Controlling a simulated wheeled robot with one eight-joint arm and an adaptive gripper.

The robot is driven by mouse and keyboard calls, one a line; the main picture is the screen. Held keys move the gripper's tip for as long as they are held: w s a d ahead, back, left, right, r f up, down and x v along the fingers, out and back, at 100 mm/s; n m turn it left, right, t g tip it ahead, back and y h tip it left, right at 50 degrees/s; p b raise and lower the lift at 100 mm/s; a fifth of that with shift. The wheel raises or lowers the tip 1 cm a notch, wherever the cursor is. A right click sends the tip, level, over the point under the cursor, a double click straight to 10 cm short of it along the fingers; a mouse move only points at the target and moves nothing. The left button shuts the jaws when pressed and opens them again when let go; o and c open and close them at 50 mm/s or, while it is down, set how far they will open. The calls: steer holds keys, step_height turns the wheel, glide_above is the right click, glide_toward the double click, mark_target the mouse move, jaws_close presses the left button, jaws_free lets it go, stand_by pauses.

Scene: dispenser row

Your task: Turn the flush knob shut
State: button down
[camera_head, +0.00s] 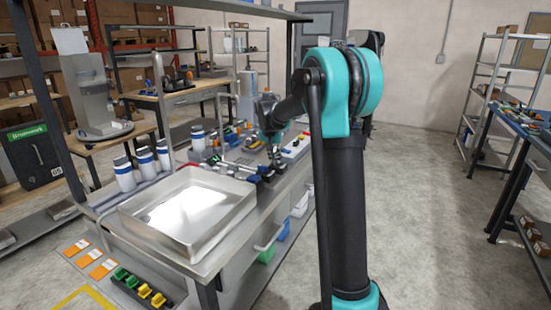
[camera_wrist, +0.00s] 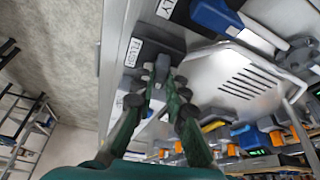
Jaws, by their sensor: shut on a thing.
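The flush knob (camera_wrist: 161,68) is a small grey knob beside a white label reading "FLUSH" (camera_wrist: 134,52) in the wrist view. My gripper (camera_wrist: 163,84) has its dark green fingers closed around the knob, one on each side. The fingers hide part of the knob, and its turned angle is hard to tell. In the head view my gripper (camera_head: 275,163) reaches down to the far part of the steel bench (camera_head: 232,237); the knob itself is too small to make out there.
A blue handle (camera_wrist: 214,16) sits close to the knob, near a slotted steel plate (camera_wrist: 245,82) and a bent metal rail (camera_wrist: 296,122). In the head view a steel basin (camera_head: 150,239) and several white-and-blue containers (camera_head: 124,179) stand on the near bench.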

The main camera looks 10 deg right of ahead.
steer(key=shift+m+g+h, duration=0.3)
steer(key=shift+m, duration=0.7)
steer(key=c, duration=1.5)
jaws_free()
steer(key=shift+c, duration=0.2)
steer(key=v, duration=1.2)
